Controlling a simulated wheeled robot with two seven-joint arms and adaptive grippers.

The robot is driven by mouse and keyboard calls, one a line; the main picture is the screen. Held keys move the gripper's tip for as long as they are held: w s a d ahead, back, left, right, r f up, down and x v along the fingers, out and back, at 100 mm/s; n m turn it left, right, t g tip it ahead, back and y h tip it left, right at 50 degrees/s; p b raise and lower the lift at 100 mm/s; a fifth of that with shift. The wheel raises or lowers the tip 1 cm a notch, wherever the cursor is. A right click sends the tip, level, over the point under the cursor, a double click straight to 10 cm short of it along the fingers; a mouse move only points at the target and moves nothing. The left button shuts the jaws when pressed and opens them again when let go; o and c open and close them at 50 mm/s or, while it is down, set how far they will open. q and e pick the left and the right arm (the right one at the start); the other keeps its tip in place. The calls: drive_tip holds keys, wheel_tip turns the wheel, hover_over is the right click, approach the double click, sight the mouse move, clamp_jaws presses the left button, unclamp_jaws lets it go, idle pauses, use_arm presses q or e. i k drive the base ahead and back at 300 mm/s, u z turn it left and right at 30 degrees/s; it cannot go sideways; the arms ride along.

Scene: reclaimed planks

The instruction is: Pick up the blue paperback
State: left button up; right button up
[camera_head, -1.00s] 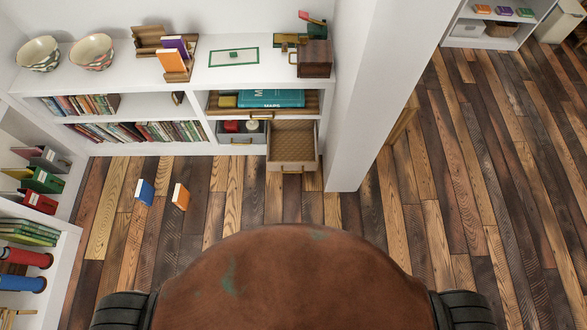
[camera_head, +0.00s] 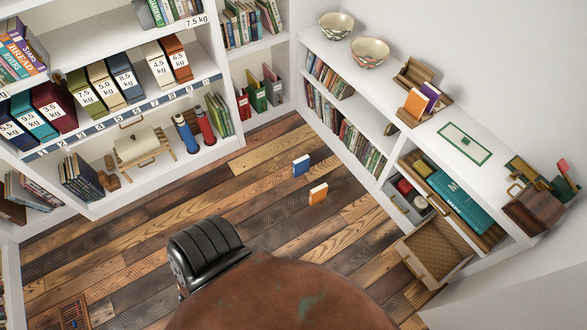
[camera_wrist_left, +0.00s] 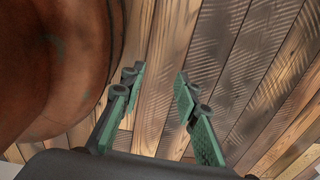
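The blue paperback (camera_head: 301,165) stands on the plank floor in the head view, near the corner where the shelves meet. An orange book (camera_head: 318,194) stands just in front of it, apart from it. My left gripper (camera_wrist_left: 157,85) shows only in the left wrist view. Its two green-padded fingers are apart, with nothing between them but floor planks behind. It is close beside my own rusty body, and the blue paperback is not in that view. My right gripper is in neither current view.
A low white bookcase (camera_head: 400,128) runs along the right, with an open drawer (camera_head: 434,250) jutting out over the floor. A tall shelf with weight-labelled boxes (camera_head: 126,78) stands at the left. A vent (camera_head: 73,314) lies at lower left. Floor around the two books is clear.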

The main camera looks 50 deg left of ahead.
sight(301, 166)
drive_tip(key=u, duration=1.65)
